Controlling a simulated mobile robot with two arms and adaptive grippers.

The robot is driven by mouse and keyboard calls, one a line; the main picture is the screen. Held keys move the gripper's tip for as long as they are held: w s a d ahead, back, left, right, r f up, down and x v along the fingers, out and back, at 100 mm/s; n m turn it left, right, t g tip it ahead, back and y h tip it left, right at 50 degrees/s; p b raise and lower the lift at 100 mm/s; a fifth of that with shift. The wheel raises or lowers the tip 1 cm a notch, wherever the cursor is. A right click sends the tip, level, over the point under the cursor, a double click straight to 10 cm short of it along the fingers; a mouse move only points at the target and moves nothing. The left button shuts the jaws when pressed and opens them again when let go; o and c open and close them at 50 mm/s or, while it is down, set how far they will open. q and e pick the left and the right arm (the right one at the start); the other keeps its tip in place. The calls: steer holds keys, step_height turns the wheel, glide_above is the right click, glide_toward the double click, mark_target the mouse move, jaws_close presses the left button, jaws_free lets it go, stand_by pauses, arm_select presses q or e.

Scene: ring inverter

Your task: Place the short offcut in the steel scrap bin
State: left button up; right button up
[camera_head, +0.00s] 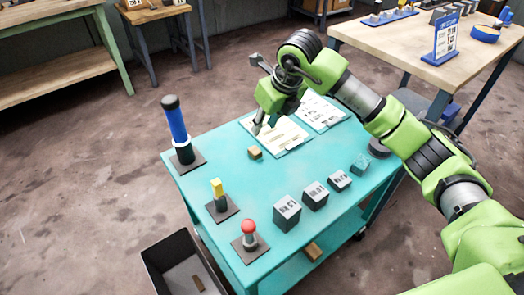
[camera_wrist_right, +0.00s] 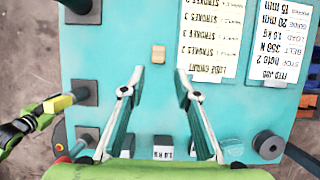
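The short offcut, a small wooden block (camera_head: 255,153), lies on the teal table top near its far left part. It also shows in the right wrist view (camera_wrist_right: 158,54), just beyond and between my fingertips. My right gripper (camera_head: 262,126) hangs above the table by the block, with its fingers spread and empty in the wrist view (camera_wrist_right: 160,80). A dark open bin (camera_head: 165,246), likely the scrap bin, stands on the floor left of the table, with a small brownish piece inside; its label is not visible. Part of my left arm seems to show at the wrist view's left edge; its fingers are unclear.
Posts with a blue handle (camera_head: 177,122), a yellow top (camera_head: 217,188) and a red knob (camera_head: 249,232) stand along the left edge. Several dark labelled blocks (camera_head: 287,212) line the near side. Printed sheets (camera_head: 282,135) lie behind. Another wooden piece (camera_head: 313,251) lies lower down.

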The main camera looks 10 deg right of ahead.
steer(key=b, duration=0.1)
glide_above(253, 148)
steer(key=s+d, duration=0.1)
steer(key=s, duration=0.1)
step_height(253, 148, down, 8)
steer(key=shift+f, duration=0.15)
steer(key=x, duration=0.4)
steer(key=shift+w+a+f+b, duration=0.1)
steer(key=shift+a+f+b, duration=0.05)
steer(key=shift+f+b, duration=0.15)
arm_select(q)
steer(key=shift+w+r, duration=0.25)
steer(key=shift+r, duration=1.1)
steer(key=shift+w+r, duration=0.25)
steer(key=shift+r, duration=1.05)
arm_select(e)
steer(key=c, duration=0.6)
steer(key=shift+r, duration=0.1)
